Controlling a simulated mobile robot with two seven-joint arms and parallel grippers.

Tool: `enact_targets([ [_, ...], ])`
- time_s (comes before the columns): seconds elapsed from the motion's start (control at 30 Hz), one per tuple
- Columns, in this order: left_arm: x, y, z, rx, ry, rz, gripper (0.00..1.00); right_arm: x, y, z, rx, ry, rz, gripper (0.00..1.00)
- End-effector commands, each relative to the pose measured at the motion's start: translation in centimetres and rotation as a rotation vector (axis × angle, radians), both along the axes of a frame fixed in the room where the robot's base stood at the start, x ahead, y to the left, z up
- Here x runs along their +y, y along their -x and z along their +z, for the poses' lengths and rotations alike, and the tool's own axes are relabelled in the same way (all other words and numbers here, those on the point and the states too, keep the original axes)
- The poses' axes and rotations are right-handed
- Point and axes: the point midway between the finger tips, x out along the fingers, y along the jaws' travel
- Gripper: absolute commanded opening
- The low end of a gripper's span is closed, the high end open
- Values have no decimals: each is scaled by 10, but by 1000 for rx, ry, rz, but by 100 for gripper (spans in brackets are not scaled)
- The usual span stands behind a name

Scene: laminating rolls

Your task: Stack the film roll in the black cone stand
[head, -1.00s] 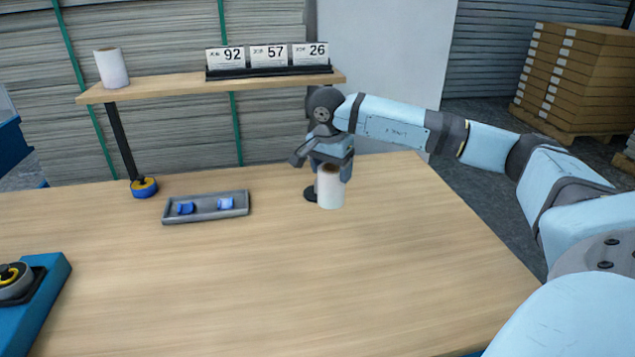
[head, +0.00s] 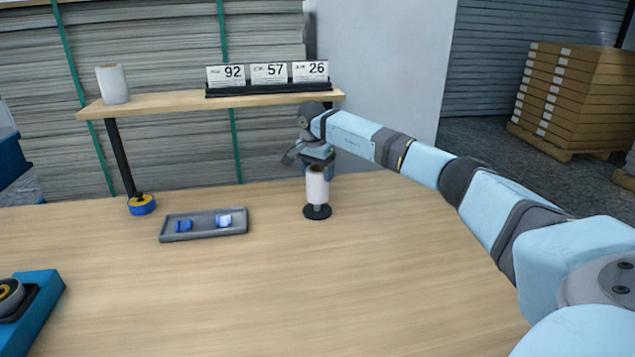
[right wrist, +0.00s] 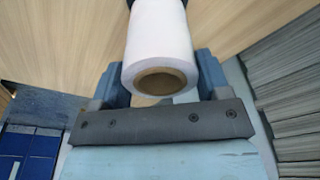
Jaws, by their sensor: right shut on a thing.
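My right gripper (head: 318,164) is shut on a white film roll (head: 317,187) and holds it upright by its upper part. The black cone stand (head: 317,213) is on the table directly below the roll in the head view. Its round base and a short stretch of stem show under the roll's lower end. I cannot tell whether the cone's hidden tip is inside the core. In the right wrist view, the roll (right wrist: 158,45) lies between the two fingers, its brown core end facing the camera. My left gripper is not in view.
A grey tray (head: 204,235) with blue pieces lies left of the stand. Behind is a wooden shelf (head: 170,101) with another white roll (head: 112,84) and number cards (head: 268,74). A blue fixture (head: 40,305) stands front left. The table's middle and front are clear.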

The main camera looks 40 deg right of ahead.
Motion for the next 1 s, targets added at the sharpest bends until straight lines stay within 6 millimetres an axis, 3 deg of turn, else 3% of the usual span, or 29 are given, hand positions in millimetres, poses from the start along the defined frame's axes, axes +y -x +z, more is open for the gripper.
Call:
enact_targets([
  [0.2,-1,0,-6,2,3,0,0,1,0,-30,2,0,1,41],
  [0.7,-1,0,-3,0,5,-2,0,0,0,-38,0,0,-1,41],
  [0.73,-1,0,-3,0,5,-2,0,0,0,-38,1,0,-1,72],
  [0.83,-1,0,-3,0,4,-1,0,0,0,-38,0,0,0,95],
  [1.0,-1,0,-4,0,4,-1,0,0,0,-38,0,0,0,95],
])
